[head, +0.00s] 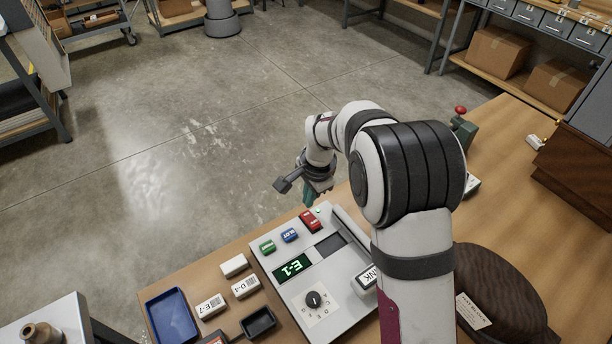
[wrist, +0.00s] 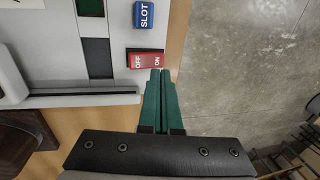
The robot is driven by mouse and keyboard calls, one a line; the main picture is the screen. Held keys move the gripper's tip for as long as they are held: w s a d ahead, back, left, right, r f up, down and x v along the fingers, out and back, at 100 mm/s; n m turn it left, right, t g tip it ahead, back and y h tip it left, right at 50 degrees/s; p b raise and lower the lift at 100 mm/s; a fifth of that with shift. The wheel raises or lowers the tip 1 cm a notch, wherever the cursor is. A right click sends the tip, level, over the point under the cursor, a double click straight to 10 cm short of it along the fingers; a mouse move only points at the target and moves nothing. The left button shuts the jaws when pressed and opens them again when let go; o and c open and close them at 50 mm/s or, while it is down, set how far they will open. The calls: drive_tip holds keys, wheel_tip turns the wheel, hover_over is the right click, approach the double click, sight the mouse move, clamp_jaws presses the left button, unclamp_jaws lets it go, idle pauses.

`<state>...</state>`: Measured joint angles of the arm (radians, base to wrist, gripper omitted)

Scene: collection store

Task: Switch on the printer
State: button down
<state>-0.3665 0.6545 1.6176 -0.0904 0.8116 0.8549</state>
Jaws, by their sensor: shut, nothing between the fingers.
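The printer (head: 285,290) is a pale grey panel on the wooden bench, with a lit green display (head: 292,267) and a dial (head: 314,299). Its red rocker switch (head: 309,222) sits at the far edge; in the wrist view the switch (wrist: 148,60) reads OFF at left and ON at right. A small green light (head: 318,211) shows beside it. My gripper (wrist: 161,71) is shut and empty, its green fingertips at the ON end in the wrist view. I cannot tell whether they touch it or which end is down.
A blue SLOT button (head: 290,235) and a green button (head: 267,247) sit beside the switch. A block marked INK (head: 366,279), labelled blocks (head: 211,306), a blue tray (head: 171,318) and a dark wooden piece (head: 500,300) surround the printer. Open floor lies beyond the bench edge.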

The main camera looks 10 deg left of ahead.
wheel_tip(320, 180, up, 10)
drive_tip(key=w+a, duration=0.1)
drive_tip(key=shift+w+a+f, duration=0.15)
drive_tip(key=s+d+r+n, duration=0.1)
drive_tip(key=s+d+r, duration=0.4)
drive_tip(key=s+d, duration=0.6)
drive_tip(key=s+d+f+n+g, duration=0.1)
drive_tip(key=s+d, duration=0.1)
drive_tip(key=s, duration=0.8)
drive_tip(key=s+d+f+n, duration=0.1)
drive_tip(key=s+d+f, duration=0.1)
drive_tip(key=s, duration=0.9)
drive_tip(key=shift+s+d+g, duration=0.3)
drive_tip(key=shift+d+g, duration=0.1)
drive_tip(key=shift+d, duration=0.45)
drive_tip(key=c, duration=1.5)
unclamp_jaws()
drive_tip(key=shift+c, duration=0.2)
